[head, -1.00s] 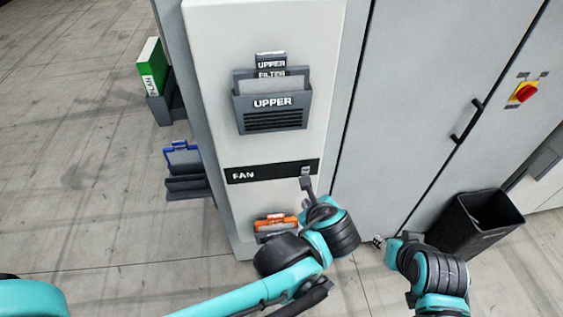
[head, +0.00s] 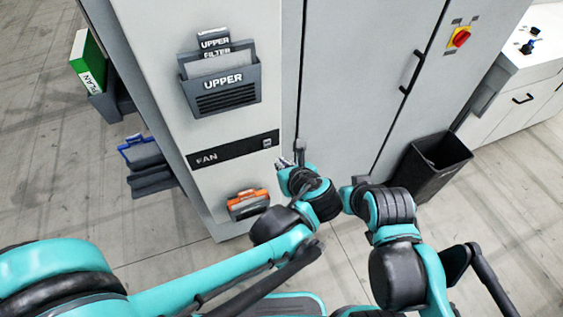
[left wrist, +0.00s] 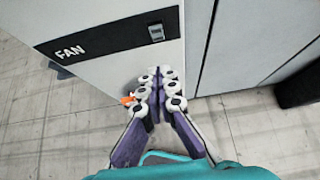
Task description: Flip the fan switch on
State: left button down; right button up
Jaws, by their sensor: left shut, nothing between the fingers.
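The fan switch (head: 267,142) is a small rocker at the right end of the black FAN strip (head: 232,151) on the pale cabinet side. It also shows in the left wrist view (left wrist: 156,32), uncovered; I cannot tell which way it is tipped. My left gripper (head: 286,162) is below and right of the switch, apart from it. In the left wrist view its fingers (left wrist: 160,82) are together with nothing between them. My right arm is at the right of the head view, but its fingers cannot be made out.
A grey UPPER holder (head: 222,88) with papers hangs above the strip. A holder with an orange item (head: 247,202) is below it. Cabinet doors with a red rotary switch (head: 459,37) stand to the right. A black bin (head: 432,166) stands on the floor by them.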

aim_at(267, 142)
pick_arm(q)
jog(key=x, duration=0.3)
jog(key=r+b+x, duration=0.1)
jog(key=x, duration=0.2)
jog(key=w+x, duration=0.1)
jog(key=x, duration=0.2)
jog(key=shift+w+a+r, duration=0.1)
jog(key=shift+a+r, duration=0.1)
jog(key=shift+r, duration=0.15)
jog(key=shift+w+a+r, duration=0.15)
jog(key=shift+w, duration=0.3)
jog(key=shift+w+a+r+g+p, duration=0.2)
jog(key=shift+w+r+g+p, duration=0.1)
jog(key=shift+w+r+p, duration=0.1)
jog(key=shift+f, duration=0.3)
jog(key=shift+r, duration=0.15)
